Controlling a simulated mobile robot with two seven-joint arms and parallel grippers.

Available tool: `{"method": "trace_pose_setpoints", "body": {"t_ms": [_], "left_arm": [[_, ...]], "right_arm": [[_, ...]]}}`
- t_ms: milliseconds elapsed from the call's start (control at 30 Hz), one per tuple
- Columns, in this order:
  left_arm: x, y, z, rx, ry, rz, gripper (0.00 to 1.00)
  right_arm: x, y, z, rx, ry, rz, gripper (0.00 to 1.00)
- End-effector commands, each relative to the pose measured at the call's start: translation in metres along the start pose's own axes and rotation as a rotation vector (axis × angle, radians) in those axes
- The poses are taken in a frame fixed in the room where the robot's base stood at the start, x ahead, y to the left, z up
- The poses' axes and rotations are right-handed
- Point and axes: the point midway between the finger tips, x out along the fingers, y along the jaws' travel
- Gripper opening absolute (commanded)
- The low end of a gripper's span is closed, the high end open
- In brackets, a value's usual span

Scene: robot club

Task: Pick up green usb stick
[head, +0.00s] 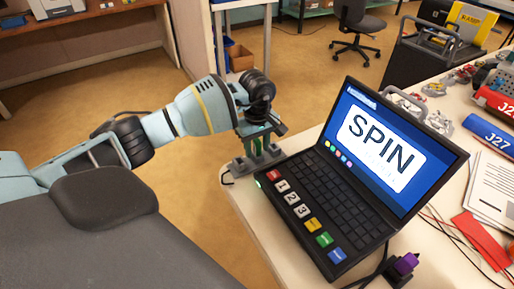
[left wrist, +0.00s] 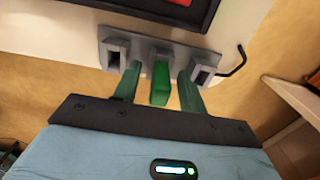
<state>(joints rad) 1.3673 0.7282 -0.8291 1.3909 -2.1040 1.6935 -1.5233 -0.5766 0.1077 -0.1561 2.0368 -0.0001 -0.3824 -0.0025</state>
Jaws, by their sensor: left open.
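The green USB stick (left wrist: 160,83) shows in the left wrist view, in front of the middle of a grey holder (left wrist: 142,48) with a slotted block at each end. My left gripper (left wrist: 158,88) is open, with one finger on each side of the stick. A gap shows between the stick and each finger. In the head view my left gripper (head: 259,138) points down over the grey holder (head: 256,166) at the table edge, left of the laptop. The stick's lower end and seat are hard to make out. My right gripper is out of view.
An open laptop (head: 375,150) showing "SPIN" stands close to the holder on the pale table (head: 258,215). A purple plug-like item (head: 405,263) sits at its right front. Cables, papers (head: 492,190) and a red strip (head: 480,240) lie further right. Floor is open left of the table.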

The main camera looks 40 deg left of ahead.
Motion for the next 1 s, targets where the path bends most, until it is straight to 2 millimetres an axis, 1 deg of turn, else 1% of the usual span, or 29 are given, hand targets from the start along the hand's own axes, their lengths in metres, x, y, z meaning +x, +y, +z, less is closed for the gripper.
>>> {"method": "trace_pose_setpoints", "body": {"t_ms": [133,433,467,767,867,1000], "left_arm": [[-0.001,0.0,0.0,0.0,0.0,0.001,0.41],[-0.001,0.0,0.0,0.001,0.0,0.001,0.01],[-0.001,0.0,0.0,0.001,0.0,0.001,0.0],[-0.002,0.0,0.0,0.001,0.0,0.001,0.0],[-0.006,0.0,0.0,0.001,0.0,0.001,0.0],[-0.018,0.001,0.0,0.002,0.001,0.003,0.0]], "right_arm": [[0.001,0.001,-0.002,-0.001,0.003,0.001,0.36],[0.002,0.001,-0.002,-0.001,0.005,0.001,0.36],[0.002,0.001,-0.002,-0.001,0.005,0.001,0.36],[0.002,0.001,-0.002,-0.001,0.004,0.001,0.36],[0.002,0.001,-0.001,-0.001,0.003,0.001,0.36],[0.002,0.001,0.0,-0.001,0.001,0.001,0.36]]}}
